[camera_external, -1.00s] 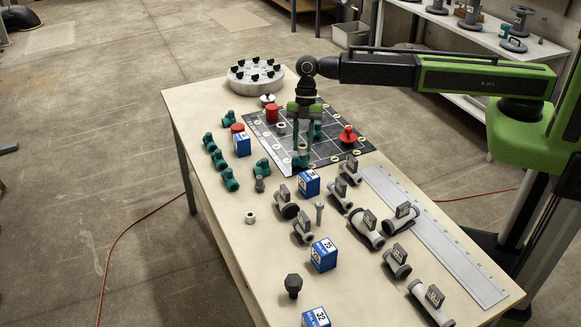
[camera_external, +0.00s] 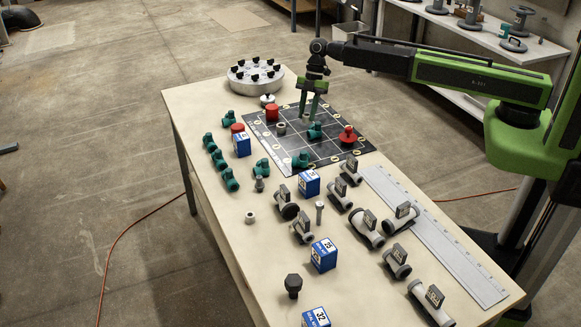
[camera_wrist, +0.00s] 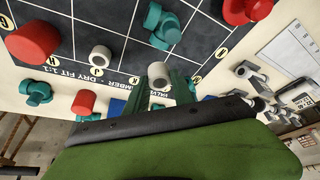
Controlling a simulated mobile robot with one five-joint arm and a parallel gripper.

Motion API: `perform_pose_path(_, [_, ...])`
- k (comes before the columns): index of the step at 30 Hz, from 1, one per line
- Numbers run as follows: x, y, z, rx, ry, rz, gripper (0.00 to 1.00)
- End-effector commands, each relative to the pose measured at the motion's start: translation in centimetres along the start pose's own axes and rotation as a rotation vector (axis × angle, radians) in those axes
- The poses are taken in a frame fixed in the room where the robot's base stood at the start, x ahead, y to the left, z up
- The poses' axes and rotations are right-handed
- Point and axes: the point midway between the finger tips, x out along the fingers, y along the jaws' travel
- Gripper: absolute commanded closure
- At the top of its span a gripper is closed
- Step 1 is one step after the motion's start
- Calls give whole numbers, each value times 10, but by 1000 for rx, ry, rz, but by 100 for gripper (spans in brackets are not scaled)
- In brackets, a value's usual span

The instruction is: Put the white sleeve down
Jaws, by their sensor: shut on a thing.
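My gripper (camera_external: 306,116) is over the dark gridded mat (camera_external: 330,148), shut on a white sleeve (camera_wrist: 158,73). The sleeve sits between the green fingertips in the wrist view, and its end shows small below the fingers in the external view. It appears held above the mat; the exact gap is hard to tell. A second pale sleeve (camera_external: 281,128) stands on the mat to the left of my gripper and also shows in the wrist view (camera_wrist: 100,55).
A teal fitting (camera_external: 315,131) lies close to my gripper, with another (camera_external: 301,158) at the mat's near edge. A red cap (camera_external: 272,113) and a red valve (camera_external: 348,135) flank it. Several mat squares are bare. Blue boxes (camera_external: 309,183) and grey fittings crowd the near table.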

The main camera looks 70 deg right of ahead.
Motion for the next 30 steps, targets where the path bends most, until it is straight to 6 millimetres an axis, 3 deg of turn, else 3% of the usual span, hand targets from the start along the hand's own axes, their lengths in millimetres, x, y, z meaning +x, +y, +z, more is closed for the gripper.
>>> perform_pose_path(1, [22, 6, -6, -3, 0, 0, 100])
perform_pose_path(6, [54, 15, -32, -2, 0, -1, 100])
perform_pose_path(15, [64, 17, -43, 1, 0, 1, 100])
perform_pose_path(23, [102, 17, -27, 0, 0, 1, 100])
perform_pose_path(30, [98, 17, -28, 0, 0, 1, 100])
